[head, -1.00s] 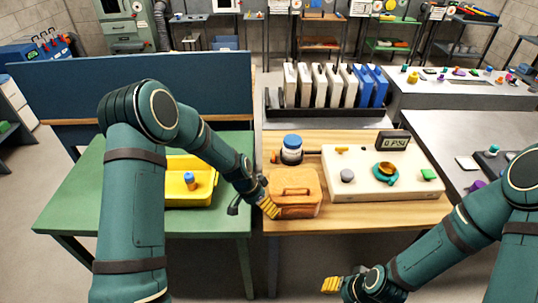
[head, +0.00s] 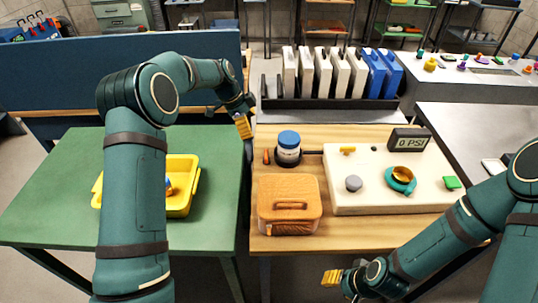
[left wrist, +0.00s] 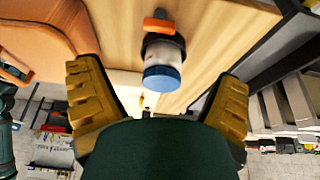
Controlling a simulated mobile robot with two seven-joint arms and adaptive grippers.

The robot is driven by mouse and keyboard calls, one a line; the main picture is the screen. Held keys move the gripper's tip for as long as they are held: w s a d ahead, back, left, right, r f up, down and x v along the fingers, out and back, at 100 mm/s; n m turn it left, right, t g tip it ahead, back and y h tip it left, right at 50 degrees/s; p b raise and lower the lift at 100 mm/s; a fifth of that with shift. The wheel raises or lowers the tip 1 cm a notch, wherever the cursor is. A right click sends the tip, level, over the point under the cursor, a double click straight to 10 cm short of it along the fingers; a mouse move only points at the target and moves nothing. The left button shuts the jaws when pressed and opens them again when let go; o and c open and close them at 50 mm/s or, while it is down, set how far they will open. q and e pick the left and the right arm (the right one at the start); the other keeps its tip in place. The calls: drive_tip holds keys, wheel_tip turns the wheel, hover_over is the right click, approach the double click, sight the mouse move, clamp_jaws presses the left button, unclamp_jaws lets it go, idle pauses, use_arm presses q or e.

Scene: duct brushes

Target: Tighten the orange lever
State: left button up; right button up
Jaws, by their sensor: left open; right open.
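A small orange lever (head: 266,157) sticks up at the left side of a dark clamp ring around a jar with a blue lid (head: 288,146). In the left wrist view the orange lever (left wrist: 159,25) lies beyond the jar (left wrist: 163,66), at the dark ring. My left gripper (head: 243,126) is up and to the left of the jar, apart from it. Its yellow fingers (left wrist: 158,100) are spread with nothing between them; the jar shows beyond. My right gripper (head: 332,277) is open and empty, low in front of the table's front edge.
An orange-brown lidded box (head: 290,207) stands in front of the jar. A cream panel (head: 375,190) with knobs, a teal valve and a "0 PSI" display is to the right. A rack of binders (head: 330,103) stands behind. A yellow tray (head: 181,208) is on the green table.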

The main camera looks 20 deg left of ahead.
sight(266, 154)
use_arm(q)
drive_tip(key=b+x, duration=0.2)
drive_tip(key=x, duration=1.1)
drive_tip(key=shift+d+f, duration=0.2)
drive_tip(key=c, duration=1.2)
